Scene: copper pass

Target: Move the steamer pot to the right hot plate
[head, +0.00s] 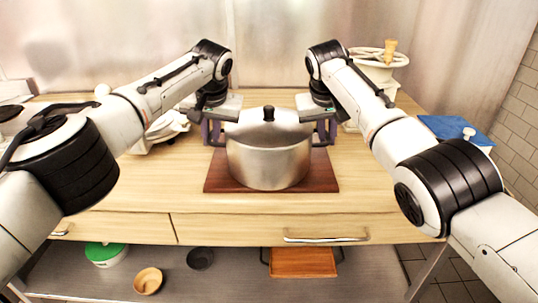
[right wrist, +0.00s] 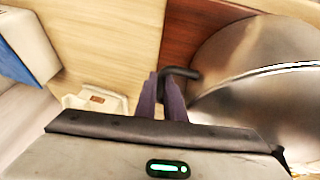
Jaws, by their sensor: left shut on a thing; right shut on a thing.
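The steamer pot (head: 268,155), silver with a lid and black knob, is upright at the middle of the table, over a dark red-brown board (head: 325,180). I cannot tell whether it touches the board. My left gripper (head: 214,132) is shut on its left handle, my right gripper (head: 325,130) on its right handle. In the right wrist view the fingers (right wrist: 168,98) close on the dark handle (right wrist: 182,73) beside the pot (right wrist: 250,90). A pale device (right wrist: 95,100) shows partly there, possibly the right hot plate; my right arm mostly hides that area in the head view.
A white appliance (head: 160,132) stands left of the pot, partly behind my left arm. A white stand with a round top (head: 378,62) is at the back right, a blue item (head: 455,128) at the right edge. Bowls (head: 148,281) and a wooden tray (head: 303,262) are on the shelf below.

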